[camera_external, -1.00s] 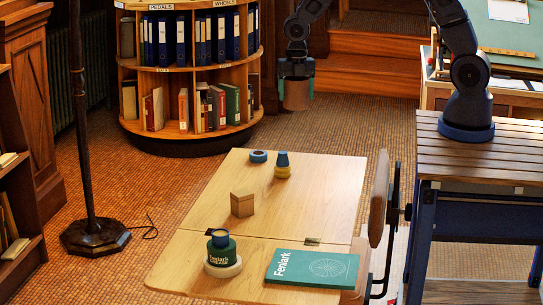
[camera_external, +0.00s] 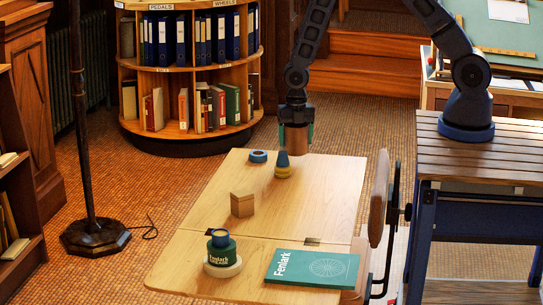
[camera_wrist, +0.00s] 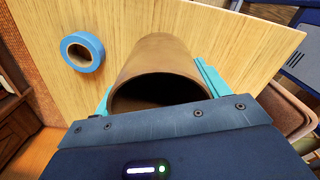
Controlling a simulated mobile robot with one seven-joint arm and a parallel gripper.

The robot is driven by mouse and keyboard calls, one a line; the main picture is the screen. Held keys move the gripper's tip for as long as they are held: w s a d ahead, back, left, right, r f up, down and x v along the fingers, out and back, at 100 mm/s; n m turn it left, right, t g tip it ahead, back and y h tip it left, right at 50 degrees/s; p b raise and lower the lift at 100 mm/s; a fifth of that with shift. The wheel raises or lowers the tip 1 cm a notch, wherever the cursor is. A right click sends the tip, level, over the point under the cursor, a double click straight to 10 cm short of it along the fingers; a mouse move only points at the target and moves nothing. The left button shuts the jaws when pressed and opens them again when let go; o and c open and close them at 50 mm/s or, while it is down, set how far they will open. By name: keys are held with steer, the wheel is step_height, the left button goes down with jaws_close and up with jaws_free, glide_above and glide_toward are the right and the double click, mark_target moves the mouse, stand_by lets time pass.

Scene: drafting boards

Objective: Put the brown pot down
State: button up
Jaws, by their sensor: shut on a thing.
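The brown pot (camera_external: 296,138) is a plain cylinder held in my gripper (camera_external: 296,130). In the external view it is above the far end of the wooden drafting board (camera_external: 330,180), close behind the blue and yellow cone-shaped piece. In the wrist view the pot (camera_wrist: 155,55) shows its open, dark mouth toward the camera, between my gripper's teal fingers (camera_wrist: 160,95). The board's surface shows beyond it. The external view does not clearly show whether the pot's base touches anything; it appears raised above the board.
A blue tape roll (camera_external: 258,156) and a blue and yellow cone piece (camera_external: 282,165) stand at the board's far end. A tan block (camera_external: 242,205), a dark green pot on a pale ring (camera_external: 222,253) and a green Fenlark book (camera_external: 312,267) are nearer. The board's right middle is clear.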

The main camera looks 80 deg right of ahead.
mark_target(296, 146)
steer(key=shift+f, duration=1.45)
steer(key=shift+f, duration=0.1)
steer(key=o, duration=1.2)
